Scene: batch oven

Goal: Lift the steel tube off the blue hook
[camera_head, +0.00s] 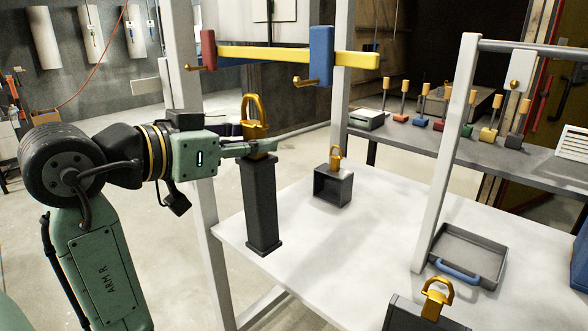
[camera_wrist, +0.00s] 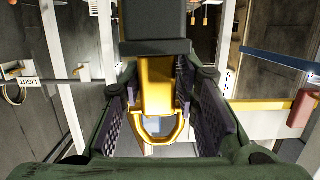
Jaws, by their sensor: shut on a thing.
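The steel tube (camera_head: 262,205) is a tall dark-grey square column with a flared foot and a yellow loop (camera_head: 254,110) on top. My gripper (camera_head: 258,148) is shut on the yellow fitting below the loop and holds the tube upright. The wrist view shows the yellow loop (camera_wrist: 156,95) between the finger pads of my gripper (camera_wrist: 160,110). The tube's foot overlaps the white table's left edge; I cannot tell whether it touches. The blue hook (camera_head: 321,57) hangs on the yellow rail (camera_head: 265,55), up and right of my gripper, with nothing on it.
A red hook (camera_head: 208,50) is on the rail's left end. On the white table (camera_head: 310,250) are a small dark box (camera_head: 333,188) with a yellow loop, a grey tray (camera_head: 480,245) and another looped dark block (camera_head: 415,315). A white post (camera_head: 190,100) rises behind my gripper.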

